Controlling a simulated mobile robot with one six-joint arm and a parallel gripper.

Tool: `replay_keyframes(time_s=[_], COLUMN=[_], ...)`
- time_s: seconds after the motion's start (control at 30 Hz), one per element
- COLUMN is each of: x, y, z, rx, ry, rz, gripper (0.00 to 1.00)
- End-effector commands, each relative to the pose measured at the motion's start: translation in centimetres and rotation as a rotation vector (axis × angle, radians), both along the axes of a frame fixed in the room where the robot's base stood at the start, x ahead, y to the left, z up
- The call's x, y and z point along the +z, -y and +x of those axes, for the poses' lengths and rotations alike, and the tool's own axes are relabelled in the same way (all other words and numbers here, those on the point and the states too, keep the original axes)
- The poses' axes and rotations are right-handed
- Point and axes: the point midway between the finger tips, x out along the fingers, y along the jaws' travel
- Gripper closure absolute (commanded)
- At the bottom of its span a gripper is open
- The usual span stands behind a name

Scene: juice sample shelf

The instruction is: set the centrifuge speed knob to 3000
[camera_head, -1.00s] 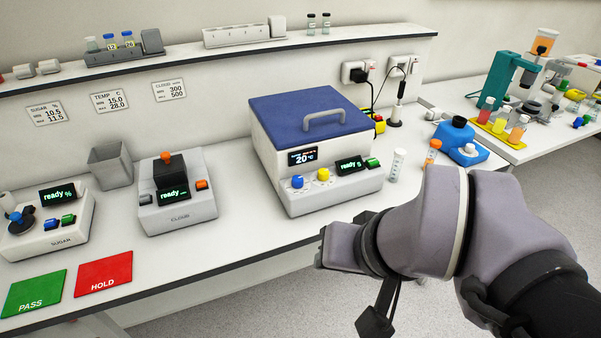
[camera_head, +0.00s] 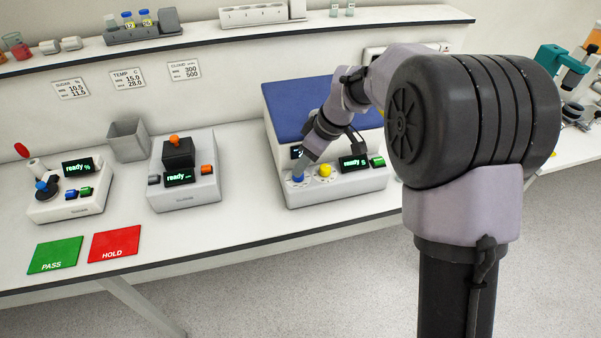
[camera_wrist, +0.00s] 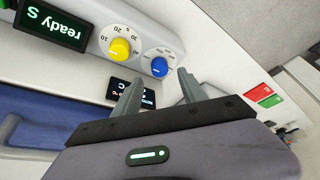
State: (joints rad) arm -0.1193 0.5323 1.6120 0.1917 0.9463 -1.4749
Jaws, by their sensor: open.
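The centrifuge is a white box with a blue lid (camera_head: 290,105); its front panel (camera_head: 340,190) carries a blue knob (camera_head: 298,178) on the left and a yellow knob (camera_head: 325,170) beside it. In the wrist view the blue knob (camera_wrist: 159,67) sits just beyond and between my fingertips, on a dial too small to read. The yellow knob (camera_wrist: 119,50) there has a dial marked 10, 20, 30 s. My gripper (camera_wrist: 160,77) is open and empty, pointing down at the blue knob; contact cannot be told. The small display above the blue knob is partly hidden.
A "ready" display (camera_head: 354,163) and a green button (camera_head: 377,161) are on the panel's right. A grey cloud meter (camera_head: 185,190) and a sugar meter (camera_head: 70,205) stand left, behind green PASS (camera_head: 55,255) and red HOLD (camera_head: 115,243) mats. My arm hides the bench's right part.

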Motion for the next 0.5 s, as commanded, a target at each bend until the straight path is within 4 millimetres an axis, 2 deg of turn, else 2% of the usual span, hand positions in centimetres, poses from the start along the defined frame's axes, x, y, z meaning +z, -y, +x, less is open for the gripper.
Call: replay_keyframes(time_s=[0.03,0.2,0.5], x=[-1.4,-3.8,-4.3], y=[-0.4,-1.4,-1.6], z=[0.2,0.7,0.9], rx=[0.000,0.000,0.000], ry=[-0.001,0.000,0.001], rz=[0.000,0.000,0.000], gripper=[0.51,0.51,0.51])
